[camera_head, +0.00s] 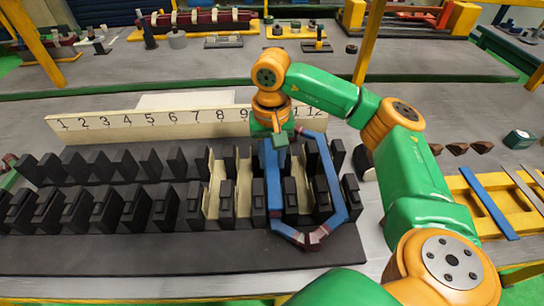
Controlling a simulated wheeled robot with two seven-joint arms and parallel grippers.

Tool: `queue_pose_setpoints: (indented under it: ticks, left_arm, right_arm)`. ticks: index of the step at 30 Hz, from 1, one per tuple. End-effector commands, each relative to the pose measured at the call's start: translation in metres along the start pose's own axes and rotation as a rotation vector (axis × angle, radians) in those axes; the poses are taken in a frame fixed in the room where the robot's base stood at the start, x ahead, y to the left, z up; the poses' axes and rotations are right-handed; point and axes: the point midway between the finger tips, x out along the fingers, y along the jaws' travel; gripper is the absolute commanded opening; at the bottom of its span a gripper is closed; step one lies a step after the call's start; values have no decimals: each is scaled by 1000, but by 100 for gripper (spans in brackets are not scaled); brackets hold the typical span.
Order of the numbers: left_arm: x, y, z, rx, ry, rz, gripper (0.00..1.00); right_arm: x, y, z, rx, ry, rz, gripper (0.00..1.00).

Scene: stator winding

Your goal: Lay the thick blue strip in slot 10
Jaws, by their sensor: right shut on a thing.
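My right gripper (275,134) points down behind the rear end of the black slotted stator, in front of the number board (150,121) and near where 10 is hidden. It appears shut on a blue strip (269,163) that runs toward the front between black teeth. Its seating depth cannot be told. A blue coil loop (333,185) with reddish bindings lies around the teeth at the right end, and its left side is partly hidden by the strip and teeth. Another blue strip (489,205) lies on the yellow rack (468,206). My left gripper is not in view.
Cream liners (243,183) stand in several slots by 9 to 11. Black teeth (105,207) fill two rows to the left. A grey strip (523,187) lies on the rack at the right. Small brown parts (482,147) lie behind it. The black base's front (150,256) is clear.

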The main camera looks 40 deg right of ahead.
Motion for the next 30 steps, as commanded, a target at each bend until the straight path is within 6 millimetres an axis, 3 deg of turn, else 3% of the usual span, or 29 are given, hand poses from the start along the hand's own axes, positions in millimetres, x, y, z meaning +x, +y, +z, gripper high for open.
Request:
queue_pose_setpoints:
  ticks: [17, 18, 21, 30]
  left_arm:
    - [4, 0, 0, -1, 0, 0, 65]
    - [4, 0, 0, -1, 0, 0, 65]
    - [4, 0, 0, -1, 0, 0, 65]
    - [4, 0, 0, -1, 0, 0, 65]
  right_arm:
    - [5, 0, 0, 0, 0, 0, 0]
    - [5, 0, 0, 0, 0, 0, 47]
    - [5, 0, 0, 0, 0, 0, 71]
    - [5, 0, 0, 0, 0, 0, 71]
